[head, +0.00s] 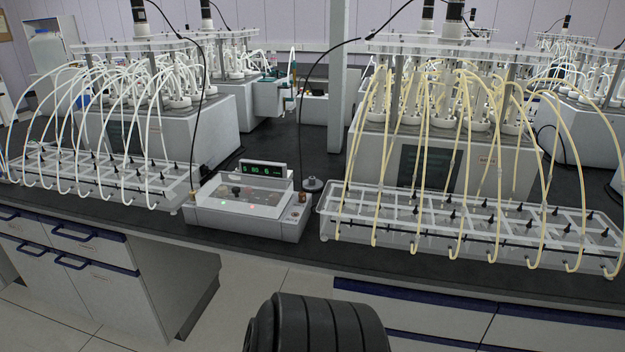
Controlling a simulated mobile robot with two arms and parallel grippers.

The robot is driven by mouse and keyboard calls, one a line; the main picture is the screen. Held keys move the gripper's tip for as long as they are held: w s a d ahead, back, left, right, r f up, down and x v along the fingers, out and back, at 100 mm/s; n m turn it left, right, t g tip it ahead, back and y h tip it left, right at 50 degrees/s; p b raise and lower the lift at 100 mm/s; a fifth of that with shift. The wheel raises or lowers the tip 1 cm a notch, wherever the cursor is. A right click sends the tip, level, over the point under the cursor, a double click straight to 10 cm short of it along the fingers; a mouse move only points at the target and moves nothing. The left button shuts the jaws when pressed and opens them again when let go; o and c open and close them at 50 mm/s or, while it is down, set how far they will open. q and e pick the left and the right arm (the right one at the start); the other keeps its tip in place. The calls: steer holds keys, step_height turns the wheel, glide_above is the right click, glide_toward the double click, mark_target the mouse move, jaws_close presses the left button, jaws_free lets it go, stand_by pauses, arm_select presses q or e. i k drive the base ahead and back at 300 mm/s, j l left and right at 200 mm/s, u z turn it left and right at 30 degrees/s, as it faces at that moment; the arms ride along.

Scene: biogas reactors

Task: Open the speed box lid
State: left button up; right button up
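The speed box (235,225) is a low white-grey box on the dark bench, at the middle left of the head view. A clear lid (250,192) lies over its control panel and looks shut. A display with green digits (263,170) stands at the back of the box. Neither of my grippers is in view.
A clear rack with white tubes (95,180) stands left of the box, and one with yellowish tubes (470,228) close on its right. Large reactor units stand behind. A black cable hangs on each side.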

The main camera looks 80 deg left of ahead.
mark_target(202, 199)
steer(key=u, duration=3.2)
